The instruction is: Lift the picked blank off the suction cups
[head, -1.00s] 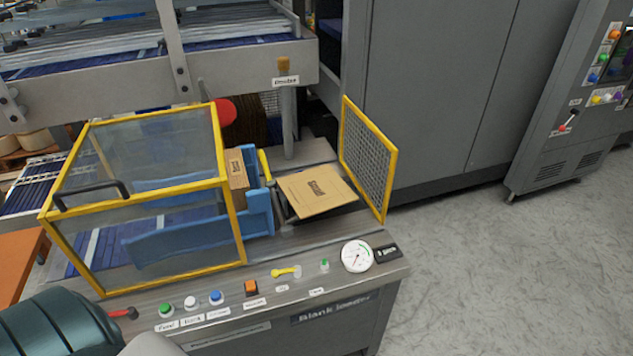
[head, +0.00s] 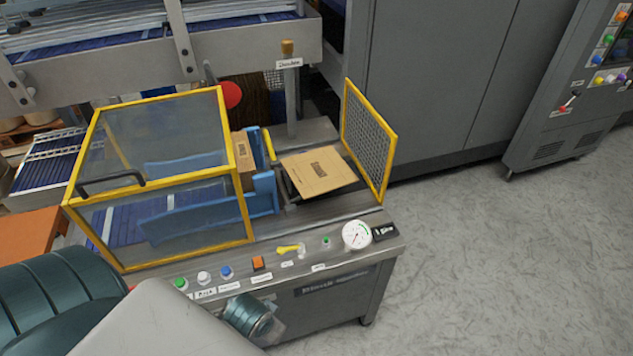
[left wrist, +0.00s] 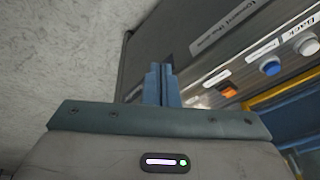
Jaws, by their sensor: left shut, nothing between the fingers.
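The blank (head: 318,172) is a flat tan cardboard sheet with dark print. In the head view it lies at the open right end of the blank loader, between the blue guides and the yellow mesh guard. The suction cups under it are hidden. My left gripper shows in the left wrist view (left wrist: 161,70), its two blue-grey fingers shut together and empty, beside the loader's front panel. In the head view my left arm reaches in from the lower left, in front of the loader and well apart from the blank. My right gripper is not in view.
A yellow-framed clear cover (head: 160,185) stands left of the blank, with a carton (head: 243,160) beside it. The mesh guard (head: 368,140) stands to the right. Buttons, a yellow lever (head: 288,250) and a gauge (head: 356,235) line the front ledge. A grey post (head: 291,100) rises behind.

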